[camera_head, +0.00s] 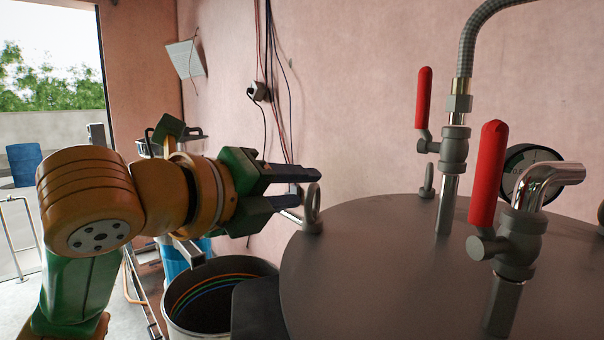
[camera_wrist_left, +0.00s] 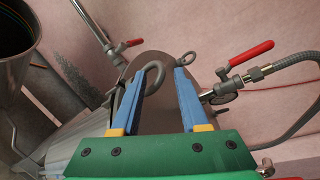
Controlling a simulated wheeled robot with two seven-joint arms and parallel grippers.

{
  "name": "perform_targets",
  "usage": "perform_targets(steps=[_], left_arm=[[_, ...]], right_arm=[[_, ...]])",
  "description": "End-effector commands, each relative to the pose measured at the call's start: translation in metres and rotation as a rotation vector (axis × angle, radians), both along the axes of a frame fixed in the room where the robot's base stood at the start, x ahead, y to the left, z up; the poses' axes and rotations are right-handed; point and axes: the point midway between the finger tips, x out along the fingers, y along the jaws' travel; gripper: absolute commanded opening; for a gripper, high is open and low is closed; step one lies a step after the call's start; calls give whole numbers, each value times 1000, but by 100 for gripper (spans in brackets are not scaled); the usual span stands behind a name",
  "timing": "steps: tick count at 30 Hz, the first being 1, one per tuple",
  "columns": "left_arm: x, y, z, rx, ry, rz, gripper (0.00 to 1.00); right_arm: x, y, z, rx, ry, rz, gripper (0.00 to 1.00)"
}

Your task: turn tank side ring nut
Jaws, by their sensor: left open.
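The ring nut (camera_head: 312,212) is a grey metal eye standing upright on the near left rim of the dark tank lid (camera_head: 375,250). My left gripper (camera_head: 300,190) comes in from the left with its jaws open, its fingertips right at the ring. In the left wrist view the ring (camera_wrist_left: 159,70) shows between the two blue fingers (camera_wrist_left: 160,78), nearer the left one. I cannot tell whether a finger touches it. A second ring nut (camera_head: 427,182) stands at the lid's far side. My right gripper is not in view.
Red-handled valves (camera_head: 487,175) and (camera_head: 424,98) rise from the lid, with a hose (camera_head: 467,55) and a dark gauge (camera_head: 525,165). An open bin (camera_head: 205,325) stands below my left gripper. The left part of the lid is bare.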

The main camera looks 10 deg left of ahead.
Motion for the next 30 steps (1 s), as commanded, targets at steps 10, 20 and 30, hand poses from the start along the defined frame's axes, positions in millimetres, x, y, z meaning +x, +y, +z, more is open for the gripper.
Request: perform_targets(steps=[10, 20, 30], left_arm=[[9, -4, -3, 0, -1, 0, 39], [9, -4, -2, -2, -2, 0, 0], [8, -6, -2, -1, -3, 68, 0]], right_arm=[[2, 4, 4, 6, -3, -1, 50], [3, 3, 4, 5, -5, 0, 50], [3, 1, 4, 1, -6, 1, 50]])
